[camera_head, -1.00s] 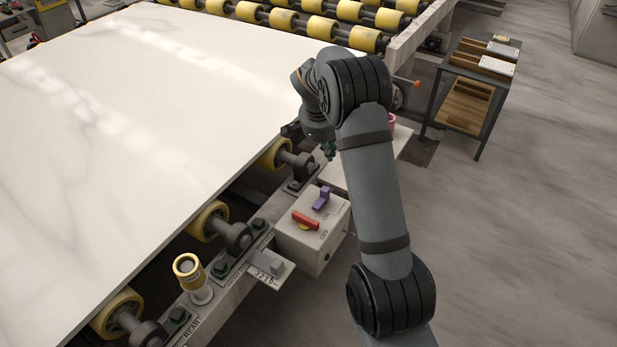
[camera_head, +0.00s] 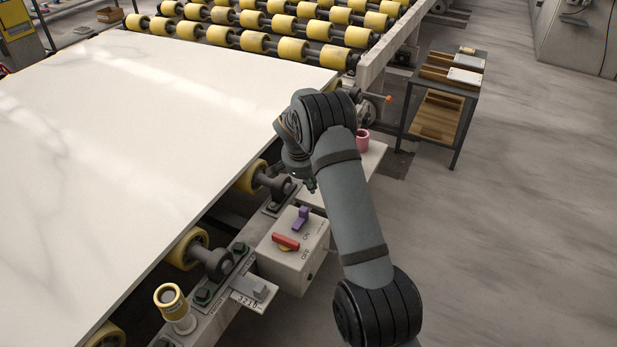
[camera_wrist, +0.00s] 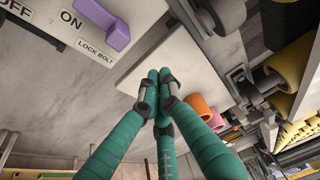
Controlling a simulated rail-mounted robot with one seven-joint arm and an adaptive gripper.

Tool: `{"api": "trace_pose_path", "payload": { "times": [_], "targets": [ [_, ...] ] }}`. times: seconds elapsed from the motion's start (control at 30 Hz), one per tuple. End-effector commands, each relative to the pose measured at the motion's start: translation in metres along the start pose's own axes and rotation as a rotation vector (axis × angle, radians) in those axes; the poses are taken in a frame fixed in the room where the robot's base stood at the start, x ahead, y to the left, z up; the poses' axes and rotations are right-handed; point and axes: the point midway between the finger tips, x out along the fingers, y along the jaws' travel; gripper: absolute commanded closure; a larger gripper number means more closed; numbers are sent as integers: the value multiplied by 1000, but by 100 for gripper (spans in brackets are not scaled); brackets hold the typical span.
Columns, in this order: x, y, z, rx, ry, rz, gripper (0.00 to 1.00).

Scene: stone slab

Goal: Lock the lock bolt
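The lock bolt is a purple handle (camera_head: 300,218) on top of a pale switch box (camera_head: 312,262) at the slab's near right edge. In the wrist view the purple handle (camera_wrist: 108,27) is at the upper left, beside a "LOCK BOLT" label. My gripper (camera_wrist: 160,78) has green fingers with their tips drawn together, and nothing shows between them. It is apart from the handle, to its lower right in the wrist view. In the head view my gripper is mostly hidden by my arm, beyond the box.
A red switch handle (camera_head: 286,242) sits on the box near the purple one, with ON and OFF labels. The white slab (camera_head: 130,150) lies on yellow rollers at left. A pink cup (camera_head: 362,141) stands on a pale ledge beyond my arm. Open floor lies at right.

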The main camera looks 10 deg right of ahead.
Motion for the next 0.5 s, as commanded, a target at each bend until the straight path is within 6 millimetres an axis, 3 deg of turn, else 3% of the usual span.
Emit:
{"api": "trace_pose_path", "payload": {
  "times": [0.13, 0.3, 0.5],
  "targets": [
    [30, 1, 1, 1, -3, 3, 100],
    [16, 0, 25, -3, 0, 0, 100],
    [13, 0, 36, -1, 0, 0, 100]
  ]
}}
